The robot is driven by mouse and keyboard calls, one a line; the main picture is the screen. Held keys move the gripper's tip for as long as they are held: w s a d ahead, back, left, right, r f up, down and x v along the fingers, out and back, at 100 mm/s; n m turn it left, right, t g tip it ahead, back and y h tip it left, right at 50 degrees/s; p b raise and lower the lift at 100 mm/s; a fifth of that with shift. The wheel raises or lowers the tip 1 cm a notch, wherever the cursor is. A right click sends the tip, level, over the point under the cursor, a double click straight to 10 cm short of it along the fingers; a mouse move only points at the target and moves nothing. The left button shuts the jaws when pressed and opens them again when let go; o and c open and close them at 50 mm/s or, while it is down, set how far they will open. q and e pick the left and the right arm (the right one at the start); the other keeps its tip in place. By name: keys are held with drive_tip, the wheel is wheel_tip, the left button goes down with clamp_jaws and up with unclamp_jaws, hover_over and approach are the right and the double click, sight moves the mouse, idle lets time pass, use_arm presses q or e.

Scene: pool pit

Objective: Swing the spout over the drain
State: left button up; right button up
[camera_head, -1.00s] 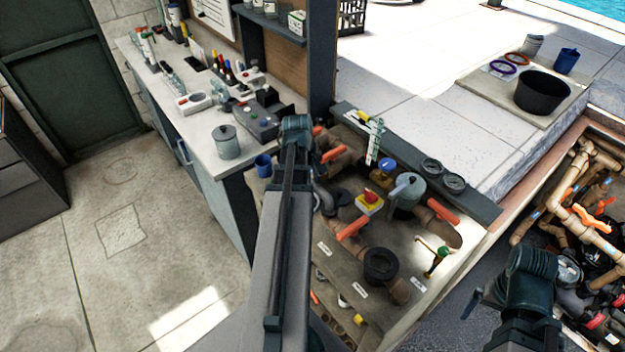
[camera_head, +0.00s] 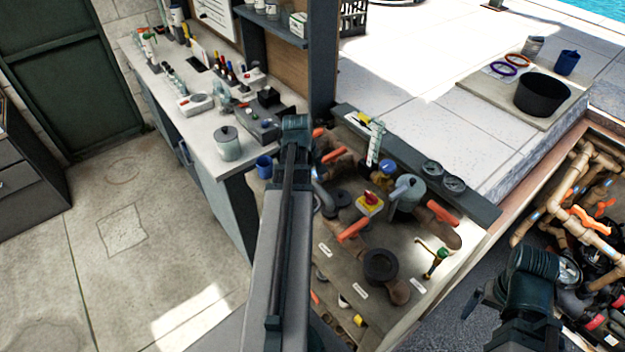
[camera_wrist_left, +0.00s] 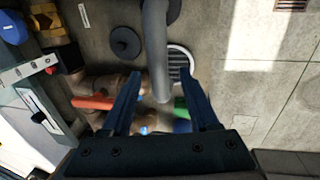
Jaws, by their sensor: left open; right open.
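The grey pipe that looks like the spout (camera_wrist_left: 155,45) runs down from the top edge in the left wrist view, with its lower end between my fingers. The drain (camera_wrist_left: 180,62) is a round slatted grate with a pale rim, just right of the pipe and partly behind it. I cannot tell how the pipe's mouth lines up with it. My left gripper (camera_wrist_left: 163,75) is open, its fingers on either side of the pipe; contact is unclear. In the head view my left arm hides its fingers. My right gripper (camera_head: 474,304) shows only partly at lower right, well away from the pipe.
In the head view, valves with orange handles (camera_head: 355,228), a black ring fitting (camera_head: 380,267) and a green-topped tap (camera_head: 441,253) crowd the panel right of my left arm. A bench (camera_head: 205,125) with tools stands behind left. Bare floor (camera_head: 125,260) lies left.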

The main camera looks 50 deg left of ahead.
use_arm(q)
wheel_tip(320, 180, up, 12)
drive_tip(key=s+p, duration=0.2)
drive_tip(key=p, duration=1)
drive_tip(key=shift+s+r, duration=0.25)
drive_tip(key=w+d+f+m+g+b, duration=0.1)
drive_tip(key=w+d+f+m+b, duration=0.25)
drive_tip(key=d, duration=0.35)
drive_tip(key=w+d+f+m+b, duration=0.2)
drive_tip(key=d+f+m+b, duration=0.15)
drive_tip(key=d, duration=0.45)
drive_tip(key=w+d+f+m+g+b, duration=0.1)
drive_tip(key=w+d+f+m+b, duration=0.2)
drive_tip(key=d, duration=0.4)
drive_tip(key=s+d+f+m+b, duration=0.1)
drive_tip(key=d+f+m+b, duration=0.2)
drive_tip(key=d, duration=0.4)
drive_tip(key=s+d+f+m+y+b, duration=0.1)
drive_tip(key=s+d+f+m+b, duration=0.1)
drive_tip(key=d, duration=0.6)
drive_tip(key=s+d+f+m+b, duration=0.2)
drive_tip(key=d+f+m+b, duration=0.2)
drive_tip(key=d+m, duration=0.2)
drive_tip(key=shift+s+d+f+b, duration=0.3)
drive_tip(key=shift+d+f, duration=0.1)
drive_tip(key=shift+d, duration=0.3)
